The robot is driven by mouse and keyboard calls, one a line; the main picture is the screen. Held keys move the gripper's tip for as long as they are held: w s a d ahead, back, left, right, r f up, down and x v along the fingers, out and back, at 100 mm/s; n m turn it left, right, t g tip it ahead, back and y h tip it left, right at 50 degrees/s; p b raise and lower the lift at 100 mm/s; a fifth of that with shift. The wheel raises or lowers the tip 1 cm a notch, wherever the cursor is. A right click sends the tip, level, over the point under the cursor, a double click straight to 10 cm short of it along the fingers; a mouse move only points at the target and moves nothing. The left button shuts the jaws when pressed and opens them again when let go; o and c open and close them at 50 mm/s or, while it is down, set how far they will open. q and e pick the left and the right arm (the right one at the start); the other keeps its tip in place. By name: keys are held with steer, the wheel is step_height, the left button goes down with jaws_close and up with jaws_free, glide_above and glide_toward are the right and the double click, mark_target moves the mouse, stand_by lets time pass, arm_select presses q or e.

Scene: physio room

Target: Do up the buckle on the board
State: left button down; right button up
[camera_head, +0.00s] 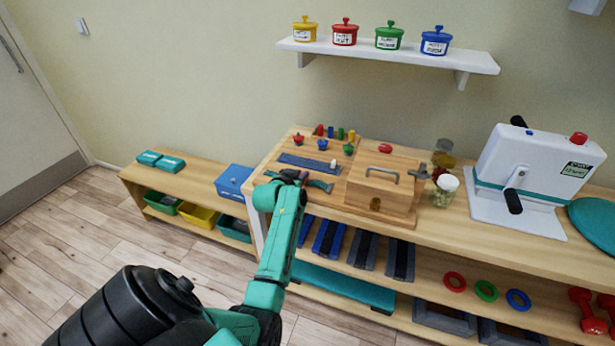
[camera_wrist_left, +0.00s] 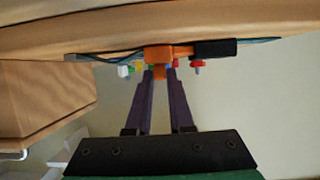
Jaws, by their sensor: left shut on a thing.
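The wooden board (camera_head: 300,146) lies on the bench top at its left end, with pegs, knobs and a blue strip on it. My left gripper (camera_head: 290,179) is at the board's front edge. In the left wrist view, my left gripper (camera_wrist_left: 159,76) is shut on the orange buckle half (camera_wrist_left: 158,54). The black buckle half (camera_wrist_left: 214,48) is beside it, end to end with the orange one. I cannot tell whether the orange prongs are inside the black half. The teal strap (camera_head: 320,185) shows right of the gripper in the head view. My right gripper is not in view.
A wooden box (camera_head: 383,178) with a grey handle stands right of the board. Jars (camera_head: 445,186) and a white crank machine (camera_head: 525,175) are further right. A low shelf with bins (camera_head: 200,216) is at the left. A wall shelf (camera_head: 400,55) holds colored pots.

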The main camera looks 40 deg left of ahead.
arm_select(q)
steer(key=shift+s+a, duration=0.25)
steer(key=shift+a, duration=0.35)
steer(key=shift+s+a, duration=0.2)
steer(key=shift+a, duration=0.4)
steer(key=shift+d, duration=0.1)
steer(key=c, duration=0.8)
jaws_free()
steer(key=shift+a, duration=0.25)
steer(key=shift+d, duration=0.15)
steer(key=shift+s+d, duration=0.1)
steer(key=shift+s, duration=0.1)
steer(key=v, duration=1.4)
